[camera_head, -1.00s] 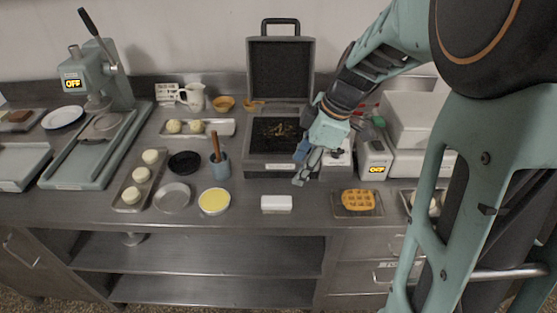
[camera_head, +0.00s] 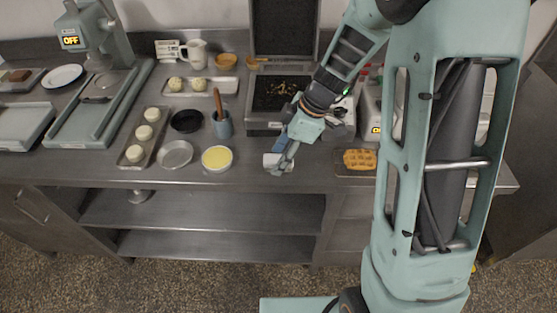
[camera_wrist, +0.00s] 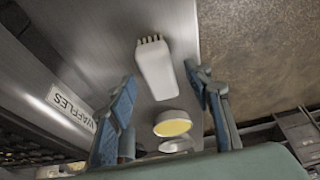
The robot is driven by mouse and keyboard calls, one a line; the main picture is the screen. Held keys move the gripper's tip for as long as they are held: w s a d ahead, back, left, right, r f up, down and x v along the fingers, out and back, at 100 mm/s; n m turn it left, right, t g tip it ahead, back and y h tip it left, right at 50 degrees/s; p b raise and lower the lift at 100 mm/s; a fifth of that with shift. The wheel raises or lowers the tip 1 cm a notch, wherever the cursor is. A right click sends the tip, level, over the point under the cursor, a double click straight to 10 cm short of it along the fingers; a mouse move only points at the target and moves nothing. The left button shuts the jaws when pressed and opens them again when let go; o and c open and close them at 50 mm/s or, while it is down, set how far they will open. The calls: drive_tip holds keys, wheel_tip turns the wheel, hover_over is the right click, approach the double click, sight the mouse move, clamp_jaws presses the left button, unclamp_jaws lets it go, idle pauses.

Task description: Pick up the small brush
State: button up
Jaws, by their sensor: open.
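The small brush (camera_wrist: 155,72) is a white block with a row of short pale bristles at one end. It lies on the steel counter, and in the head view only part of it (camera_head: 271,160) shows beside my fingers. My gripper (camera_wrist: 161,76) is open, with its blue-grey fingers spread on either side of the brush in the wrist view. In the head view my gripper (camera_head: 281,157) points down at the brush near the counter's front edge. I cannot tell whether the fingers touch it.
A bowl of yellow filling (camera_head: 217,160) stands left of the brush, with a blue cup (camera_head: 222,127) holding a wooden-handled tool behind it. The open waffle iron (camera_head: 262,127) is behind my gripper. A waffle (camera_head: 360,159) lies on a tray to the right.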

drive_tip(key=shift+a+f, duration=0.15)
drive_tip(key=shift+f, duration=0.3)
drive_tip(key=c, duration=1.2)
drive_tip(key=shift+r, duration=0.15)
drive_tip(key=shift+c, duration=0.2)
